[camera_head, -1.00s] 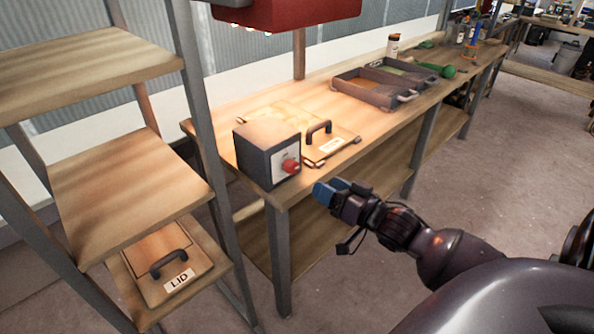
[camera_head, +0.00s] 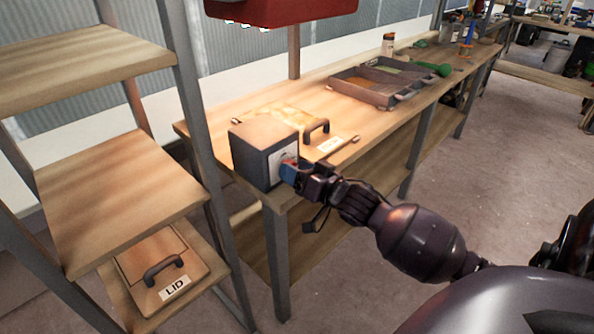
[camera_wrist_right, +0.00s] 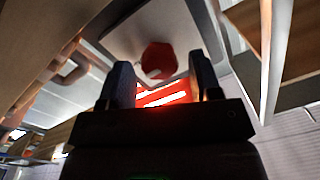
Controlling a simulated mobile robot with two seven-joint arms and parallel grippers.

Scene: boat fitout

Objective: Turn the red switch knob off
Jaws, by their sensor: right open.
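The switch box (camera_head: 253,160) is a dark grey cube with a light front plate, standing at the near left corner of the workbench. Its red knob (camera_wrist_right: 158,60) shows in the right wrist view, ahead of and between the two fingers. In the head view my gripper mostly covers the knob. My right gripper (camera_head: 289,172) is at the box's front face, with blue fingertips close to the knob. In the right wrist view the right gripper (camera_wrist_right: 160,85) is open, and the knob appears just beyond the fingertips. Whether they touch it I cannot tell. My left gripper is not in view.
A wooden lid with a black handle (camera_head: 316,128) lies beside the box. Grey trays (camera_head: 375,95) stand farther along the bench. A red lamp housing (camera_head: 280,10) hangs above. A wooden shelf unit (camera_head: 120,195) stands at the left, with another lid (camera_head: 165,270) low down.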

